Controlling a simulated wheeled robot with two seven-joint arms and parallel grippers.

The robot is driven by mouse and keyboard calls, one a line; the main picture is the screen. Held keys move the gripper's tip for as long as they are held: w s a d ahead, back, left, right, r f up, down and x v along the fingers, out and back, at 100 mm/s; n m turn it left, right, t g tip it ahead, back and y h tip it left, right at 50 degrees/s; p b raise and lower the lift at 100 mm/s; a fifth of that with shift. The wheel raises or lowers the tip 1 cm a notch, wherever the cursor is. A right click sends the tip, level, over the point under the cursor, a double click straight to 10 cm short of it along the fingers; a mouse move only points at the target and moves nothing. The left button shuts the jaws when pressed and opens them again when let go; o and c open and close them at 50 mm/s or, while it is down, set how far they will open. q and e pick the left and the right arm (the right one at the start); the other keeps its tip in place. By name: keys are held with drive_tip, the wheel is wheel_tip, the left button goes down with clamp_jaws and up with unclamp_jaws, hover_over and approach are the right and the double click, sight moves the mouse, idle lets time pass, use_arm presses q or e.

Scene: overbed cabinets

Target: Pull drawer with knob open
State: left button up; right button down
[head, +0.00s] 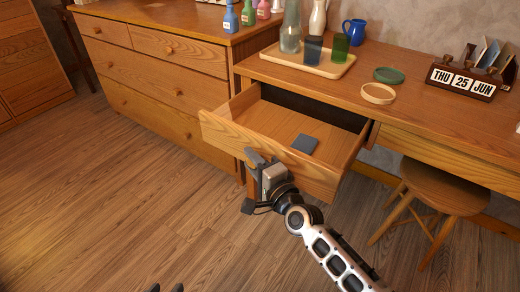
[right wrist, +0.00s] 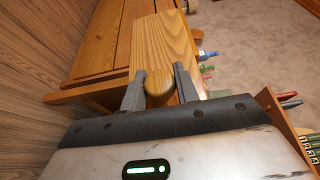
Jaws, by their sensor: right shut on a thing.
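The desk drawer (head: 225,128) is pulled out, with its inside in view in the head view. My right gripper (head: 262,163) is at the drawer's front face. In the right wrist view, its two fingers are shut on the round wooden knob (right wrist: 160,88), one on each side. The knob is hidden behind the gripper in the head view. The drawer front (right wrist: 166,42) extends beyond the knob in the right wrist view. Only the two dark tips of my left gripper (head: 165,288) show at the bottom edge of the head view, apart and away from the drawer.
A small grey flat object (head: 305,144) lies in the drawer. A wooden dresser (head: 160,75) stands to the left. The desk top carries a tray (head: 310,68), two rings and a calendar block (head: 462,82). A stool (head: 430,190) stands at right. The floor at left is clear.

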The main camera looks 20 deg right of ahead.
drive_tip(key=shift+s+a, duration=0.2)
drive_tip(key=c, duration=1.1)
unclamp_jaws()
use_arm(q)
drive_tip(key=shift+s+a+f, duration=0.1)
drive_tip(key=shift+s+f, duration=0.1)
drive_tip(key=shift+f, duration=0.05)
use_arm(e)
drive_tip(key=shift+d, duration=0.1)
drive_tip(key=shift+s, duration=0.3)
use_arm(q)
drive_tip(key=shift+a+r+p, duration=0.15)
drive_tip(key=shift+r+p, duration=0.1)
drive_tip(key=shift+r, duration=0.3)
drive_tip(key=shift+a+r+p, duration=0.15)
drive_tip(key=shift+r+p, duration=0.1)
drive_tip(key=shift+r, duration=0.25)
use_arm(e)
drive_tip(key=v, duration=1.5)
drive_tip(key=shift+d, duration=0.2)
